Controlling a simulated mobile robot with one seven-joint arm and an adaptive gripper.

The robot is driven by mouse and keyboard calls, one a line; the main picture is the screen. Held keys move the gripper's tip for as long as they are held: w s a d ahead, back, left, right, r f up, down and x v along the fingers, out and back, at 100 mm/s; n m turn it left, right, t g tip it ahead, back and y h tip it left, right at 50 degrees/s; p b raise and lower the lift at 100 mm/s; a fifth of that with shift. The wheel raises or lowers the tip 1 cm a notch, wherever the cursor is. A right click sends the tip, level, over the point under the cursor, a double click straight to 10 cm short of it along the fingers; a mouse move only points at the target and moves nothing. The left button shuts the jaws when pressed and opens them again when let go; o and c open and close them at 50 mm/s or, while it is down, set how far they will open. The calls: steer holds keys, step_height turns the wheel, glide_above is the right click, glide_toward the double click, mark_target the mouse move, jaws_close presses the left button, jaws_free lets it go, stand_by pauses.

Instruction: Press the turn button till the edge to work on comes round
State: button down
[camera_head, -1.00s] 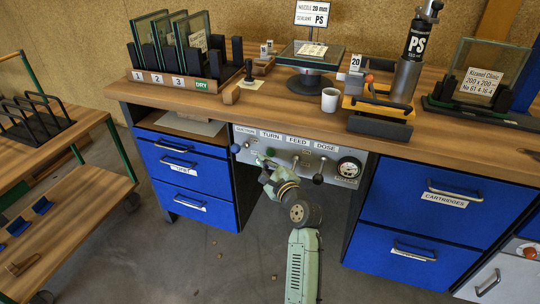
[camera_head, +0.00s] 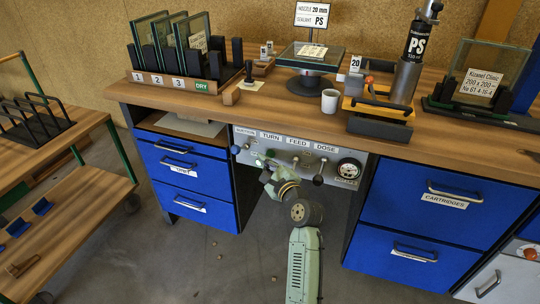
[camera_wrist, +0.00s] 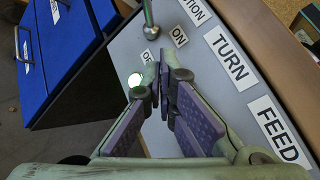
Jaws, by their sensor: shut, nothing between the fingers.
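The TURN label (camera_head: 271,135) is on the grey control panel under the bench's front edge; it also shows in the wrist view (camera_wrist: 230,55). In the head view my gripper (camera_head: 259,159) is at the panel below the TURN label. I cannot tell whether the fingertips touch a button. The glass unit (camera_head: 312,57) lies flat on a dark round stand, with a paper on top.
A suction lever (camera_wrist: 152,30) with ON and OFF labels is close to my fingers. The FEED label (camera_wrist: 275,130), a dark-knobbed lever (camera_head: 318,180) and a gauge (camera_head: 348,170) are to the right. Blue drawers (camera_head: 180,175) flank the open space below the panel.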

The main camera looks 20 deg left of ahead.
stand_by(0.6)
steer(key=shift+w, duration=0.4)
steer(key=shift+w+d+p, duration=0.1)
steer(key=shift+w+p, duration=0.2)
steer(key=shift+w, duration=0.2)
stand_by(0.8)
steer(key=shift+s, duration=0.15)
steer(key=shift+s+f+p, duration=0.15)
steer(key=shift+s+p, duration=0.3)
steer(key=shift+s, duration=0.2)
steer(key=shift+s+p, duration=1.1)
steer(key=shift+s, duration=1.45)
